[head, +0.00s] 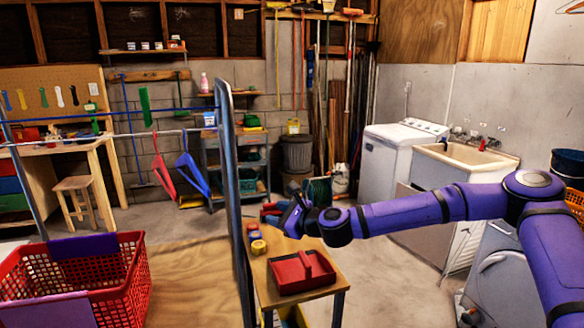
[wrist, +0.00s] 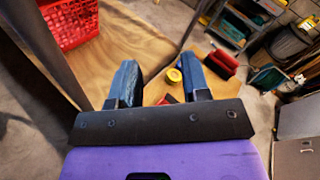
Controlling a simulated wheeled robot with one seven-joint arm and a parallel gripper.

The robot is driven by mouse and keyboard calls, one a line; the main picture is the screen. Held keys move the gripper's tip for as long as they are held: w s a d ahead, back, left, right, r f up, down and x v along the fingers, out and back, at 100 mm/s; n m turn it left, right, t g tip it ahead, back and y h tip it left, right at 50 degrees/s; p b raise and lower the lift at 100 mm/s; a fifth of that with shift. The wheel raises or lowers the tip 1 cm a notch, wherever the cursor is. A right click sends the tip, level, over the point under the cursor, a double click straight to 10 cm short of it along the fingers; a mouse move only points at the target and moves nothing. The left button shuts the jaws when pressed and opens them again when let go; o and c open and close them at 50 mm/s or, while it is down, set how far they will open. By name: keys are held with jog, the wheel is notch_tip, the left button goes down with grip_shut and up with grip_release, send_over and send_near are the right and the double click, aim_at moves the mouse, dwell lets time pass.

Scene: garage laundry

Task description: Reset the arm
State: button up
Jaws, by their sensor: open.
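My purple arm reaches in from the right in the head view and ends in my gripper (head: 280,212), which hangs above the far end of a small wooden table (head: 330,268). In the wrist view my gripper (wrist: 158,85) shows two dark blue fingers spread well apart with nothing between them touching. The floor, part of the wooden table and some small items show beyond the fingers. A red tray-like caddy (head: 300,272) with a handle sits on the table in front of the gripper, apart from it.
Yellow and blue small items (head: 257,240) lie on the table's left side. A dark upright post (head: 236,200) stands just left of the table. A red basket (head: 125,285) is at lower left. A sink (head: 468,155) and a white washer (head: 390,155) stand behind my arm.

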jog(key=s+f+n+g+h, duration=0.2)
jog(key=s+f+n+g, duration=0.15)
jog(key=s+n, duration=0.45)
jog(key=s+d+n+g+h, duration=0.2)
jog(key=s+d+n+h, duration=0.15)
jog(key=d+n, duration=0.25)
jog(key=s+d+r+n+h, duration=0.2)
jog(key=s+d+r+h, duration=0.2)
jog(key=s+d+r, duration=0.35)
jog(key=s+d+r+n+h, duration=0.3)
jog(key=s+d+r, duration=0.1)
jog(key=d+r, duration=0.6)
jog(key=s+d+r, duration=0.3)
jog(key=s+d, duration=0.2)
jog(key=s, duration=0.3)
jog(key=s+d+r+n, duration=0.1)
jog(key=s+d+r, duration=0.2)
jog(key=s, duration=0.6)
jog(key=d+t, duration=0.1)
jog(key=d, duration=0.1)
jog(key=shift+s+d, duration=0.2)
jog(key=shift+d, duration=0.1)
jog(key=shift+r+h, duration=0.1)
jog(key=shift+h, duration=0.15)
